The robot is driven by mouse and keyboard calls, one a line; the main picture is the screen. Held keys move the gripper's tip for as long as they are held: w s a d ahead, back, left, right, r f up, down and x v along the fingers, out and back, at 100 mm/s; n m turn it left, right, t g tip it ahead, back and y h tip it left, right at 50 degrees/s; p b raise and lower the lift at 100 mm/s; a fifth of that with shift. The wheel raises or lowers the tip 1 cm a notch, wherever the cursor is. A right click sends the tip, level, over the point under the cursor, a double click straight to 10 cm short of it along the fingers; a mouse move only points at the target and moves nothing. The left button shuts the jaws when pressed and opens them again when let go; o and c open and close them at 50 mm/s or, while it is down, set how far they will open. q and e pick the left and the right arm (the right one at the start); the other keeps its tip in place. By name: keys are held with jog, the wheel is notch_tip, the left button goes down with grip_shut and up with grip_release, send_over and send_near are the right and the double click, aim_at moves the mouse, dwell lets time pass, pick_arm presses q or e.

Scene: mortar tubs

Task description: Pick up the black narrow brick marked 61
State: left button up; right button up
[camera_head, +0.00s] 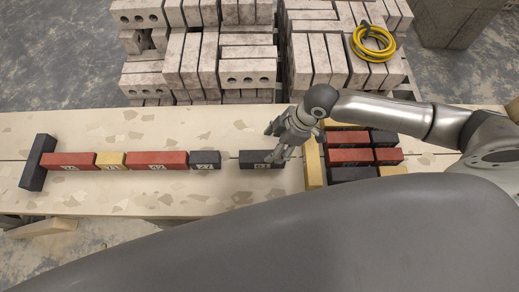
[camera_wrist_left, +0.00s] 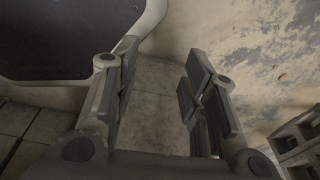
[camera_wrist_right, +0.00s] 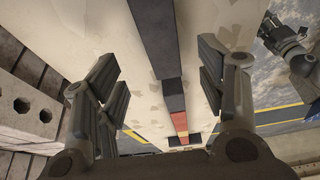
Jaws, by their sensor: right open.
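The black narrow brick (camera_head: 258,157) lies flat on the pale bench, its white label on the front side reading roughly 61. My right gripper (camera_head: 277,142) is open over the brick's right part, which its fingers partly hide. In the right wrist view the black brick (camera_wrist_right: 154,38) shows between and beyond the open fingers (camera_wrist_right: 158,68), with nothing held. My left gripper (camera_wrist_left: 158,85) shows only in its own wrist view, open and empty, over a grey floor.
Left of it runs a row: a short black brick (camera_head: 205,159), red (camera_head: 157,160), yellow (camera_head: 110,160) and red (camera_head: 68,161) bricks, then a crosswise black brick (camera_head: 38,162). A yellow brick (camera_head: 313,162) and several stacked bricks stand close right. Grey block stacks (camera_head: 220,55) stand behind.

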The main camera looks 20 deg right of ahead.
aim_at(263, 156)
jog(key=f, duration=0.1)
jog(key=a+f, duration=0.1)
jog(key=f, duration=0.1)
jog(key=shift+s+a+f, duration=0.1)
jog(key=shift+s+a, duration=0.15)
jog(key=shift+w+f, duration=0.1)
jog(key=shift+f, duration=0.1)
jog(key=shift+w+a+f, duration=0.1)
jog(key=shift+a+f, duration=0.1)
jog(key=shift+f, duration=0.1)
jog(key=x, duration=0.4)
jog(key=shift+w, duration=0.2)
jog(key=shift+f, duration=0.2)
jog(key=shift+c, duration=1.6)
grip_shut()
pick_arm(q)
jog(key=s, duration=0.3)
jog(key=shift+r, duration=0.2)
pick_arm(e)
jog(key=shift+w+a, duration=0.1)
